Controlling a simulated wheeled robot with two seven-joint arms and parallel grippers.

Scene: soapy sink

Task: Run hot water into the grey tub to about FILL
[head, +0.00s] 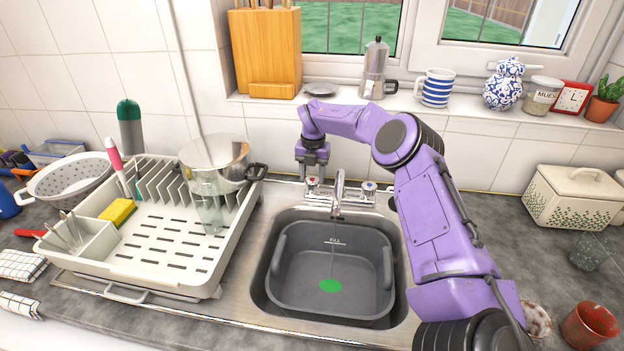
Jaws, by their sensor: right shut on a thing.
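The grey tub (283,292) sits in the steel sink. A FILL mark (335,241) shows on its back inner wall, and a green patch (330,285) lies on its floor. The tap spout (338,190) stands behind the tub and points down over it. A faint thin line runs below the spout, perhaps a stream of water; no water level is clear in the tub. My right gripper (313,172) points down and is shut on the left tap handle (313,186), which has a red mark. The right tap handle (369,187), with a blue mark, is free. My left gripper is out of view.
A dish rack (150,270) with a steel pot (213,155), a glass and a yellow sponge (117,213) stands left of the sink. A cream bread bin (575,200), a glass and a red cup (590,325) are on the right. The windowsill holds several items.

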